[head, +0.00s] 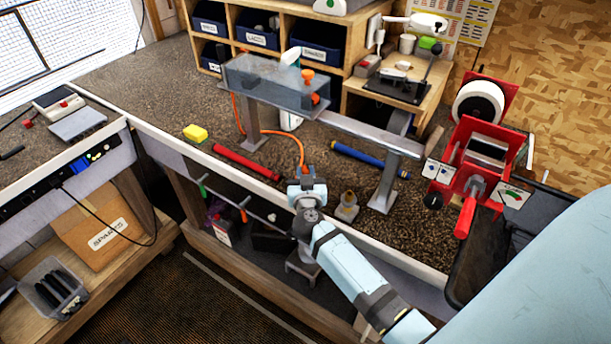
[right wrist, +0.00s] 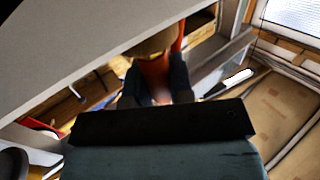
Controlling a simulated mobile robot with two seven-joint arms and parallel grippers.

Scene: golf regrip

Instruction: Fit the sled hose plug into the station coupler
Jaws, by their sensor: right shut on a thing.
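An orange hose (head: 300,146) runs from the grey sled (head: 262,77) on the rail down to my right gripper (head: 306,182). My right gripper is shut on the hose's end. In the right wrist view an orange piece (right wrist: 157,76) sits between the dark fingers, with a tan rounded part (right wrist: 152,42) just beyond it. The plug's tip is hidden in the head view. A small grey fitting with a brass-coloured top (head: 347,206) stands on the bench just right of the gripper, apart from it. It may be the station coupler. My left gripper is not in view.
The metal rail (head: 352,126) stands on legs behind the gripper. A red bar (head: 246,163), a blue bar (head: 370,159) and a yellow block (head: 195,132) lie on the bench. A red machine (head: 480,150) stands at the right. Bare bench lies at the back left.

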